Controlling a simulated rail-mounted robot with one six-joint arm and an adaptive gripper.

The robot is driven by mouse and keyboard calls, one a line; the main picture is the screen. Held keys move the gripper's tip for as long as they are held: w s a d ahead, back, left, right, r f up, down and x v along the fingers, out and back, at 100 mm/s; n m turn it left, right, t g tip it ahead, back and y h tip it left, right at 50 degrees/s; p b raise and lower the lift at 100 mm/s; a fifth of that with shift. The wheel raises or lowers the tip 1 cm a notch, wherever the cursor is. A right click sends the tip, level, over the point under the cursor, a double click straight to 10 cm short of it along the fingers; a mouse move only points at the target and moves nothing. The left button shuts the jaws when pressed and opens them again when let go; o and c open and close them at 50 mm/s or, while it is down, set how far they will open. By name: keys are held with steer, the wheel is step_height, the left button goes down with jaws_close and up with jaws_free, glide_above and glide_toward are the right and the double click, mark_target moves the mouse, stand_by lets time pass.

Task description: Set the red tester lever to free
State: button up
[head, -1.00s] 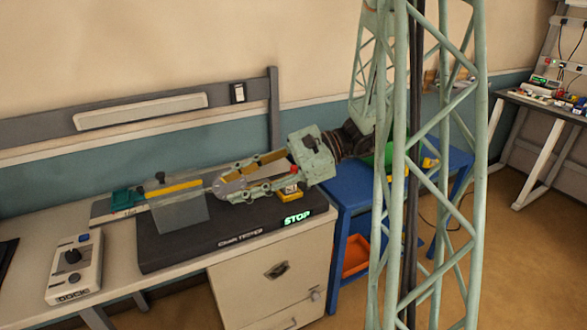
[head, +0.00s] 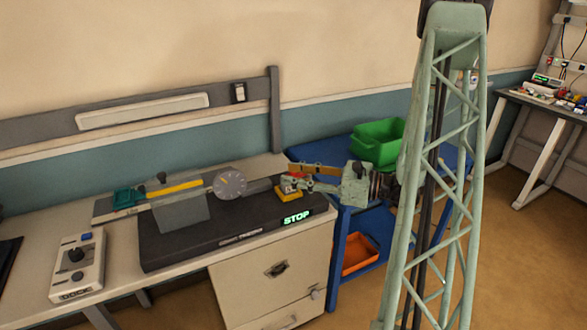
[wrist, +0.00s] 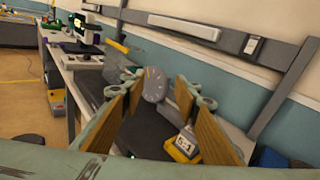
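The chain tester has a black base (head: 180,250) with a lit STOP sign (head: 297,218), a round dial (head: 229,184) and a yellow block (head: 289,193) at its right end. A small red part (head: 297,174), which looks like the lever, shows just above the yellow block, partly hidden by my gripper. Its exact setting is unclear. My gripper (head: 287,175) reaches in from the right, its fingertips close above the yellow block. In the wrist view its fingers (wrist: 163,85) are spread with nothing between them; the yellow block (wrist: 183,149) with a 5:1 label lies below. I cannot make out the red lever there.
A DOCK control box (head: 77,266) sits farther left on the bench. To the right is a blue cart (head: 345,215) with a green bin (head: 378,142) on top and an orange bin (head: 360,254) below.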

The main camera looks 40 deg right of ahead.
steer(key=s+d+f+m+t+h, duration=0.2)
steer(key=s+d+f+m+h, duration=0.1)
steer(key=d, duration=0.9)
step_height(320, 180, down, 4)
steer(key=shift+r+m+t+h+p, duration=0.1)
steer(key=shift+m+t+h+p, duration=0.25)
steer(key=shift+m+h, duration=0.6)
steer(key=shift+w+a, duration=0.1)
steer(key=shift+b+x, duration=0.8)
steer(key=shift+x, duration=5.85)
steer(key=shift+c, duration=0.3)
jaws_close()
